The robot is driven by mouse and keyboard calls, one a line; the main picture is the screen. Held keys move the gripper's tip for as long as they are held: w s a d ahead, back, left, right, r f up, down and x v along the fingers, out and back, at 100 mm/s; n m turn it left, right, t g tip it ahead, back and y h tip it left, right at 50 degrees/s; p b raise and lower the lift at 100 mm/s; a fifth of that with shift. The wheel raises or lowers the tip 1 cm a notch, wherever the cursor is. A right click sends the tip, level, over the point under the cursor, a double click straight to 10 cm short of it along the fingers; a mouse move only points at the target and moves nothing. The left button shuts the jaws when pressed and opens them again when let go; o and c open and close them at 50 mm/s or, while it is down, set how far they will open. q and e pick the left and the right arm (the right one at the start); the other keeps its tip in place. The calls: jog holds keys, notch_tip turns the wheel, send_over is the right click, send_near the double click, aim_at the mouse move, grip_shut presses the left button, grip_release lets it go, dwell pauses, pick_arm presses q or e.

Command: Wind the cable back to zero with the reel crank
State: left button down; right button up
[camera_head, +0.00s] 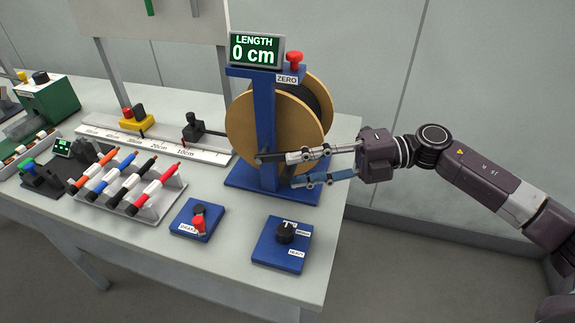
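The cable reel (248,122) is a wooden-sided drum with dark cable (317,98) on a blue stand. Its display (257,50) reads "LENGTH 0 cm". The dark crank arm (271,158) sits on the front of the reel, pointing right towards my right gripper. My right gripper (293,169) comes in from the right with its two fingers spread, one above the other. The upper fingertip is close to the crank's end; I cannot tell whether they touch. No crank knob shows clearly. My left gripper is not in view.
A red ZERO button (295,61) tops the stand. A ruler (158,143) with clamps lies to the left. A rack of markers (128,189), a blue box with a red lever (198,222) and a blue knob box (283,243) stand in front.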

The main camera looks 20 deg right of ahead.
jog(key=x, duration=0.2)
jog(key=shift+a, duration=0.45)
grip_shut()
jog(key=shift+f, duration=0.15)
